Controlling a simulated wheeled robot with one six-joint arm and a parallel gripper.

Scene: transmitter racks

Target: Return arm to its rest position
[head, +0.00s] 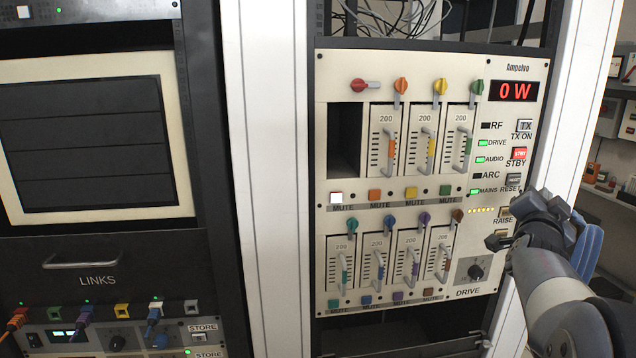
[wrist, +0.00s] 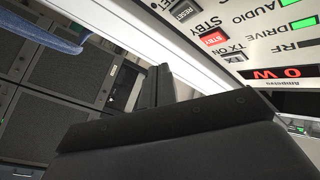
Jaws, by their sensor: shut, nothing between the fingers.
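My arm reaches in from the lower right of the head view. My gripper (head: 497,239) is shut and empty, close in front of the right edge of the Ampelvo transmitter panel (head: 400,65), beside the RAISE button (head: 504,211). I cannot tell whether it touches the panel. In the wrist view my dark gripper (wrist: 160,88) fills the lower middle. The panel's red STBY button (wrist: 214,38) and its TX ON button (wrist: 236,58) show at the upper right there. The red display (head: 514,91) reads 0 W.
The top left module slot (head: 345,140) is empty, with its red knob turned sideways. A white rack post (head: 274,180) stands left of the panel. A LINKS rack (head: 110,255) with plugged cables is further left. Shelves (head: 607,190) with equipment stand at the far right.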

